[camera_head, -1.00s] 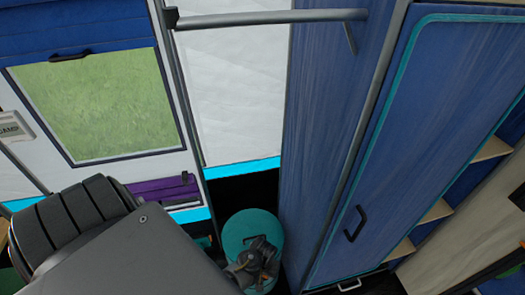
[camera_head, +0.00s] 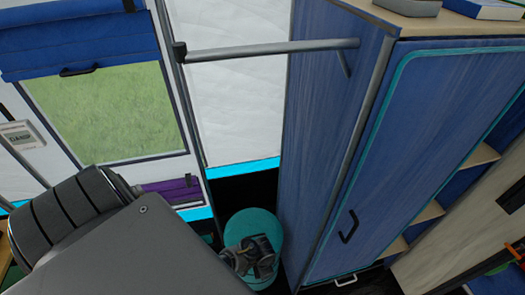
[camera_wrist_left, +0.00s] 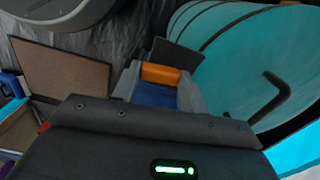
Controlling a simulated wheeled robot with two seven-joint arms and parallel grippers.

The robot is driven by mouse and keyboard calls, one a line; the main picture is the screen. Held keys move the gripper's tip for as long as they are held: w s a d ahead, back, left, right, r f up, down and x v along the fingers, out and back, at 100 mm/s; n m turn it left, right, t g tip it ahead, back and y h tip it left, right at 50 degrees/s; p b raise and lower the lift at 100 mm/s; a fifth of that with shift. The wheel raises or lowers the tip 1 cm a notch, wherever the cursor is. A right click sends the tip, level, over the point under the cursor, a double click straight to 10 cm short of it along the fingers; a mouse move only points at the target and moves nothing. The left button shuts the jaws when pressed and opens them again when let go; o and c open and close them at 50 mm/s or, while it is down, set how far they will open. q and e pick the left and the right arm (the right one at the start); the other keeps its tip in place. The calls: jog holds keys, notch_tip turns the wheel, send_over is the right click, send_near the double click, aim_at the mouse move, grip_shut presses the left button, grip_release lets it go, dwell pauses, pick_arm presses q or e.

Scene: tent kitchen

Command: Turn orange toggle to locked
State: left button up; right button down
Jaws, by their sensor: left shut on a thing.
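The orange toggle (camera_wrist_left: 160,73) shows as a short orange bar in the left wrist view, with a blue part (camera_wrist_left: 155,95) just below it. My left gripper (camera_wrist_left: 160,80) is shut on the toggle, one grey finger on each side. In the head view my left gripper (camera_head: 262,264) appears in front of a teal cylinder (camera_head: 255,222), low in the middle. The toggle cannot be made out there. My right gripper is not in view.
A blue cabinet (camera_head: 335,150) with a black handle (camera_head: 348,227) stands right of the cylinder. A grey rail (camera_head: 270,49) runs across above it. In the left wrist view, a dark plate (camera_wrist_left: 178,56) and a brown board (camera_wrist_left: 62,75) are close by.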

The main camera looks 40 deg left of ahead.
pick_arm(q)
jog(key=shift+w+m, duration=0.1)
jog(key=shift+m, duration=0.5)
jog(key=o, duration=1)
notch_tip(320, 180, up, 11)
jog(key=p, duration=0.3)
jog(key=shift+f, duration=0.15)
